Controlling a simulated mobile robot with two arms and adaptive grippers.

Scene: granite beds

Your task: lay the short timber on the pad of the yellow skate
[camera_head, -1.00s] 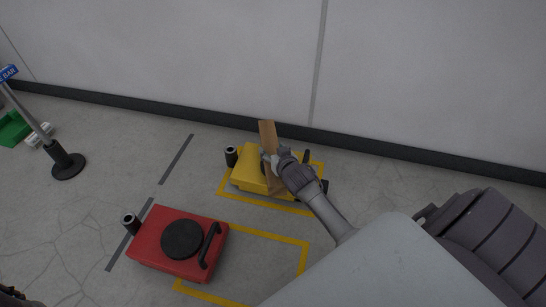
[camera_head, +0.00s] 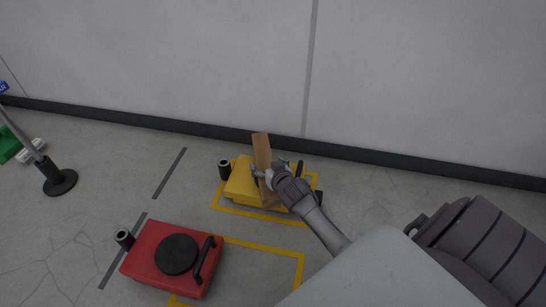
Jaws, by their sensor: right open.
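The short timber (camera_head: 262,150) is a light brown block over the yellow skate (camera_head: 240,186), its long side running away from me. It covers most of the skate's pad, and I cannot tell whether it touches it. My right gripper (camera_head: 268,177) is open at the timber's near right part, with its fingers around or beside the wood. The gripper and wrist hide the right part of the skate. My left gripper is not in view.
A red skate (camera_head: 150,262) with a round black pad (camera_head: 176,254) and black handle stands nearer, at lower left. Yellow floor lines (camera_head: 275,249) frame both places. A barrier post (camera_head: 57,180) stands at left. The pale wall (camera_head: 200,70) is close behind the yellow skate.

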